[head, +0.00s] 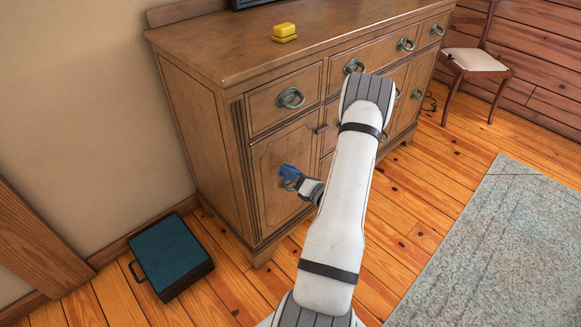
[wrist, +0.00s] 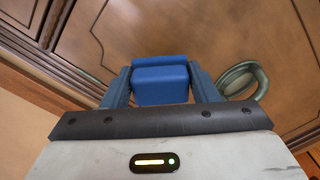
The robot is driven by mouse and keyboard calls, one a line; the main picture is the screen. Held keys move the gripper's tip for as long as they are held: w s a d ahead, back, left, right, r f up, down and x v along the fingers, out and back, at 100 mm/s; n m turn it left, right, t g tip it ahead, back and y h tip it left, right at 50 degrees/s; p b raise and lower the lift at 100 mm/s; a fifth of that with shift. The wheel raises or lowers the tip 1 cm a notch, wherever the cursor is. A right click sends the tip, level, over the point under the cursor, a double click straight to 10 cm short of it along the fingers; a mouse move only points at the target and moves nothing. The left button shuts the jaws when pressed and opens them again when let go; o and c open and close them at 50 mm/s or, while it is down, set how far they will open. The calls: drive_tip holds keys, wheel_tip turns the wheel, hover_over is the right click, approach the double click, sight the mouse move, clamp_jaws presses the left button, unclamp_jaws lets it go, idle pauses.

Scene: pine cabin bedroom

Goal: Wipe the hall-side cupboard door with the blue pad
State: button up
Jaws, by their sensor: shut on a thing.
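The cupboard door (head: 272,169) at the left end of the wooden sideboard is closed, below a drawer with a ring handle. It also fills much of the wrist view (wrist: 190,35). My gripper (wrist: 160,86) is shut on the blue pad (wrist: 161,82), with one finger on each side. In the head view the blue pad (head: 290,170) is in front of this door, near its middle. I cannot tell whether the pad touches the wood. A green ring handle (wrist: 246,78) is just right of my gripper in the wrist view.
A dark teal case (head: 171,255) lies on the floor left of the sideboard. A chair (head: 474,62) stands at the back right. A grey-blue rug (head: 500,245) covers the right floor.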

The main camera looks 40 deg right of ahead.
drive_tip(key=shift+s, duration=0.8)
drive_tip(key=shift+s, duration=0.1)
drive_tip(key=s, duration=0.2)
drive_tip(key=shift+s+d, duration=0.15)
drive_tip(key=shift+s, duration=0.25)
